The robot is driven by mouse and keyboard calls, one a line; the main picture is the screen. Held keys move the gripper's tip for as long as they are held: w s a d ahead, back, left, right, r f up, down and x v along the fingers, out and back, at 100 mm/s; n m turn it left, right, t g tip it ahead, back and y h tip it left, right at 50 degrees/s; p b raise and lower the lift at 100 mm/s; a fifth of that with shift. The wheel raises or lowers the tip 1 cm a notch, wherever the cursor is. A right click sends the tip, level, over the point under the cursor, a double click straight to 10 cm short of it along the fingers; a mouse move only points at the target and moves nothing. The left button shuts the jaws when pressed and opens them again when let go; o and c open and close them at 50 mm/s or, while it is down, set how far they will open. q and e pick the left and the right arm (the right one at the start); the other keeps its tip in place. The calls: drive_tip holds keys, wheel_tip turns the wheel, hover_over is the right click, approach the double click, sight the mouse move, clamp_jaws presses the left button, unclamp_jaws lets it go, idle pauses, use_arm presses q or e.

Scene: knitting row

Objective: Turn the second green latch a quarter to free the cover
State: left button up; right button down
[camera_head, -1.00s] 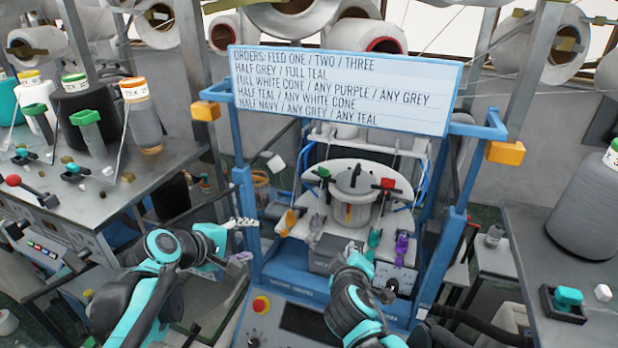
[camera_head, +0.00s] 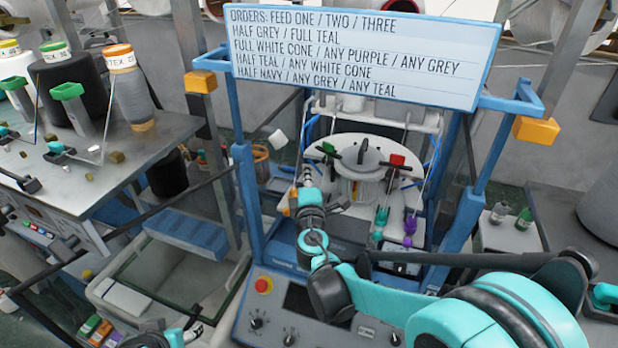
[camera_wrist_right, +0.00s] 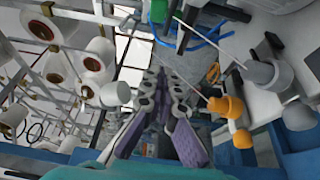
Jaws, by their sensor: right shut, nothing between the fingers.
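A round grey cover (camera_head: 362,170) with a dark upright handle sits on the knitting machine under the order board. A green latch (camera_head: 326,148) with a dark lever is at its left edge, and a red latch (camera_head: 397,160) at its right. I cannot make out a second green latch here. My right gripper (camera_head: 307,175) is shut and empty, below and left of the green latch, apart from it. In the right wrist view its fingers (camera_wrist_right: 166,80) point toward a green piece (camera_wrist_right: 158,12) at the top. Part of my left gripper (camera_head: 190,320) shows at the bottom left; its jaws are unclear.
Blue frame posts (camera_head: 247,205) flank the machine. Orange, teal and purple feeders (camera_head: 380,222) stand in front of the cover. A white order board (camera_head: 355,50) hangs above. A bench with yarn cones (camera_head: 70,90) is at left.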

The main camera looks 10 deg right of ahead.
sight(316, 148)
drive_tip(key=w+d, duration=0.1)
drive_tip(key=w, duration=0.1)
drive_tip(key=w+d, duration=0.2)
drive_tip(key=w, duration=0.1)
drive_tip(key=w+d+p, duration=0.1)
drive_tip(key=w, duration=0.1)
drive_tip(key=shift+w+d, duration=0.2)
drive_tip(key=shift+d, duration=0.05)
drive_tip(key=shift+w+a+f+m+g+h+b, duration=0.15)
drive_tip(key=shift+m+h+b, duration=0.25)
drive_tip(key=shift+h, duration=0.3)
drive_tip(key=shift+w+r+m+g+h+b, duration=0.1)
drive_tip(key=shift+w+m+g+h+b, duration=0.1)
drive_tip(key=shift+m+h, duration=0.4)
drive_tip(key=m+g+h+b, duration=0.1)
drive_tip(key=h, duration=0.1)
drive_tip(key=w+m+g+h+b, duration=0.1)
drive_tip(key=h, duration=0.1)
drive_tip(key=w+d+m+g+h+b, duration=0.1)
drive_tip(key=m+h, duration=0.1)
drive_tip(key=shift+w+g, duration=0.2)
drive_tip(key=shift+g, duration=0.05)
idle(0.3)
drive_tip(key=shift+w+b, duration=0.25)
drive_tip(key=shift+b, duration=0.1)
